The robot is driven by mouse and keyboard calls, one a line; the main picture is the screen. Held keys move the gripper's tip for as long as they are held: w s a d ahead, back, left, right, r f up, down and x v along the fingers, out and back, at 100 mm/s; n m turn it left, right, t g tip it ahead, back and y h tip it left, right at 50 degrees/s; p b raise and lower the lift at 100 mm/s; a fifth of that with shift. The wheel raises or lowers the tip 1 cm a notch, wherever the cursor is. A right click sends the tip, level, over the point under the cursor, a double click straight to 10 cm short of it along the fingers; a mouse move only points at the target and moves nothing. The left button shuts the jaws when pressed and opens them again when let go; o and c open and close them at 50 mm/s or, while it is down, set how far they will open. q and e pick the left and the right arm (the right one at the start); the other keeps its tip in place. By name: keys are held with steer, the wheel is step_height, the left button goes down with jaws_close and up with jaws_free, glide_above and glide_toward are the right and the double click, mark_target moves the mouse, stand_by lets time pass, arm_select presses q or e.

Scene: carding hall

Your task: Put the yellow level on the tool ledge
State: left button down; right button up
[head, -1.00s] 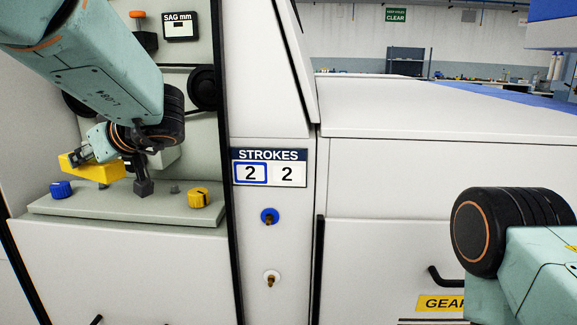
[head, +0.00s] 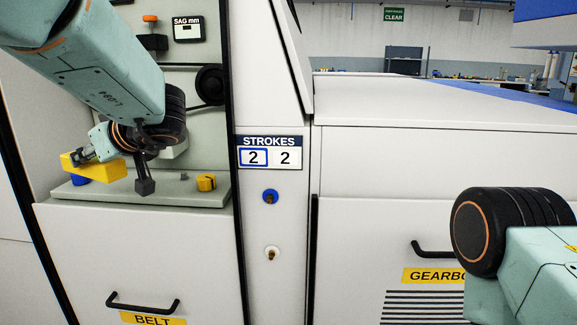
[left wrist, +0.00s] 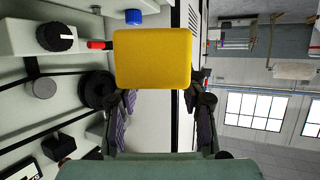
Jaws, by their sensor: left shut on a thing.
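The yellow level (head: 97,168) is held by my left gripper (head: 84,157), which is shut on it. In the head view the level is over the left end of a grey-green ledge (head: 150,194) in the machine's recess; I cannot tell whether they touch. In the left wrist view the level (left wrist: 152,58) fills the space between the fingers of the left gripper (left wrist: 160,95). My right arm is at the lower right of the head view, its gripper out of sight.
A blue knob (head: 80,180), partly behind the level, and a yellow knob (head: 206,183) stand on the ledge. A SAG gauge (head: 188,29) and a black round wheel (head: 210,84) are above. A STROKES counter (head: 270,152) is right of the recess.

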arm_select(q)
steer(key=shift+s+a, duration=0.1)
steer(key=shift+s, duration=0.6)
steer(key=shift+s+f+m+t+h, duration=0.25)
steer(key=shift+f+m+t+h, duration=0.05)
steer(key=shift+m+t, duration=0.1)
steer(key=shift+d+f, duration=0.25)
steer(key=shift+f, duration=0.05)
steer(key=s+d+f+m+h+p, duration=0.1)
steer(key=s+d+f+m+h, duration=0.7)
steer(key=f+m+h, duration=0.3)
steer(key=s+d+f+m+t+h+p, duration=0.1)
steer(key=s+d+f+m+h, duration=0.6)
steer(key=f+m+h, duration=0.4)
steer(key=shift+s+d+f+m+h, duration=0.3)
steer(key=shift+s+d+f+m, duration=0.1)
steer(key=shift+d, duration=0.4)
arm_select(e)
steer(key=shift+s+r, duration=0.2)
steer(key=shift+r, duration=0.45)
steer(key=shift+s+r, duration=0.15)
steer(key=shift+r, duration=0.45)
arm_select(q)
steer(key=shift+w, duration=0.15)
